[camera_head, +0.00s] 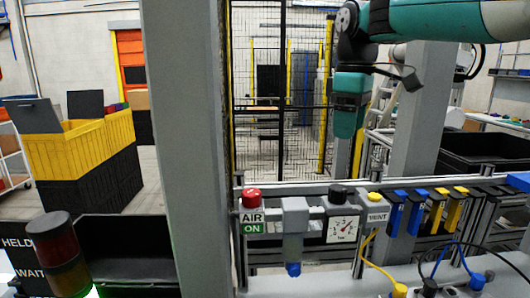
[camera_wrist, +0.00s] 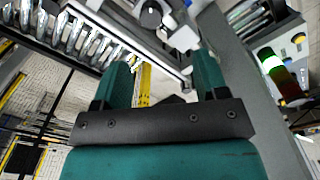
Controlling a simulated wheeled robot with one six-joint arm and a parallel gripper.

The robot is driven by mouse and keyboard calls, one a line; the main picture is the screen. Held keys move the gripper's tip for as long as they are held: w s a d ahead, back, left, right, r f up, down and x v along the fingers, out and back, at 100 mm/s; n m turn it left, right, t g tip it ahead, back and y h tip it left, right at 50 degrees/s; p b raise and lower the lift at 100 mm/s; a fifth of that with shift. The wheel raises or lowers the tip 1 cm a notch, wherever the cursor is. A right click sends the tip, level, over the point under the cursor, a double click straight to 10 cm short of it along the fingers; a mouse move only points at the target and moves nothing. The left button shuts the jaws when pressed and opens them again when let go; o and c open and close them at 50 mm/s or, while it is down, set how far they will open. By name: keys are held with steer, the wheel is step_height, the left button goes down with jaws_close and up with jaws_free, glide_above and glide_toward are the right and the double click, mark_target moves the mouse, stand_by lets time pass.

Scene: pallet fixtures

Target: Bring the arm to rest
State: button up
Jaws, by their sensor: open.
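My teal arm reaches in from the upper right of the head view. My gripper (camera_head: 347,122) hangs from it, pointing down, above and behind the fixture panel and left of a grey post. In the wrist view my gripper (camera_wrist: 162,76) shows two teal fingers set well apart on a dark bracket. It is open, and nothing is seen between the fingers except the background. No contact with any fixture is visible.
The panel carries a red-topped AIR ON unit (camera_head: 251,206), a gauge (camera_head: 342,228) and a VENT valve (camera_head: 376,208). A thick grey post (camera_head: 188,150) stands at left centre. Yellow and black crates (camera_head: 80,155) are stacked at left. A signal lamp (camera_wrist: 278,72) shows in the wrist view.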

steer(key=s+a+f+m+y+b, duration=0.1)
steer(key=s+a+f+y+b, duration=0.1)
steer(key=s+f, duration=0.8)
steer(key=s+a+f+m+y+b, duration=0.2)
steer(key=s+f, duration=0.8)
steer(key=s, duration=0.8)
steer(key=shift+s+a+f+m+b, duration=0.25)
steer(key=shift+f+m+b, duration=0.05)
steer(key=shift+b, duration=0.15)
